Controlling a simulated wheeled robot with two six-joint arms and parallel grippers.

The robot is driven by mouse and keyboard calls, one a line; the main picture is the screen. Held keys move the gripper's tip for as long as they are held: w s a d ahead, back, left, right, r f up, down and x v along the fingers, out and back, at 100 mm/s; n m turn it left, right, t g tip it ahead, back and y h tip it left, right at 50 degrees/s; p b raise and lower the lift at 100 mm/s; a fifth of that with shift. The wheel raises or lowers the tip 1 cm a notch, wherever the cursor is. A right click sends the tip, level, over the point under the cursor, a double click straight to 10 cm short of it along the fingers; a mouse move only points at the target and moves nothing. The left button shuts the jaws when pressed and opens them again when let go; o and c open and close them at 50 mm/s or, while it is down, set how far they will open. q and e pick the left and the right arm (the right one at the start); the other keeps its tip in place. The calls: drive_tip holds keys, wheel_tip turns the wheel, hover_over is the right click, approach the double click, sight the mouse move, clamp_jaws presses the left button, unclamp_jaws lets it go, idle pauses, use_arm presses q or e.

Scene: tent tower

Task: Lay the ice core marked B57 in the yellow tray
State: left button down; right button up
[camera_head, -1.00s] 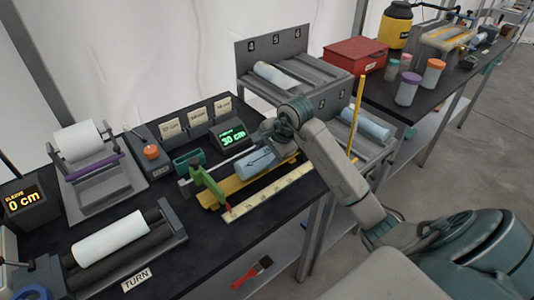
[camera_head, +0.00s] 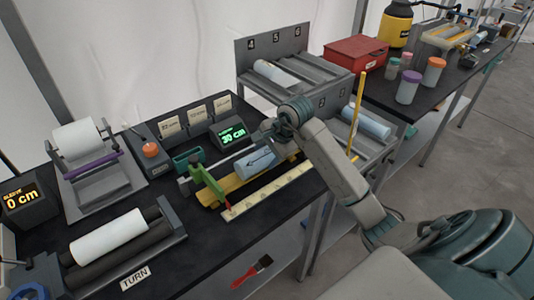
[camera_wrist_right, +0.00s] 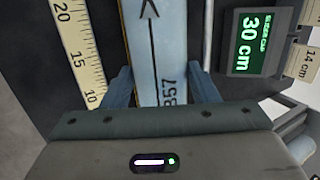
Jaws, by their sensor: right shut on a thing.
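The pale blue ice core marked B57 (camera_wrist_right: 160,60) has a black arrow along it. It also shows in the head view (camera_head: 256,163), lying along and over the yellow tray (camera_head: 232,185). Whether it rests on the tray or hangs just above it, I cannot tell. My right gripper (camera_wrist_right: 163,88) is shut on this core, one finger on each side of it. In the head view my arm hides most of the gripper. My left gripper is in no view.
A cream ruler (camera_head: 267,190) lies along the tray's front. A green slider piece (camera_head: 210,185) stands at the tray's left end. A display (camera_head: 230,135) behind reads 30 cm.

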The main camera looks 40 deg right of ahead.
drive_tip(key=shift+f+b, duration=0.2)
drive_tip(key=shift+b, duration=0.1)
drive_tip(key=o, duration=1.7)
drive_tip(key=shift+c, duration=0.2)
drive_tip(key=b+v, duration=0.2)
drive_tip(key=v, duration=0.9)
drive_tip(key=shift+b, duration=0.3)
drive_tip(key=shift+f, duration=0.1)
drive_tip(key=shift+s, duration=0.1)
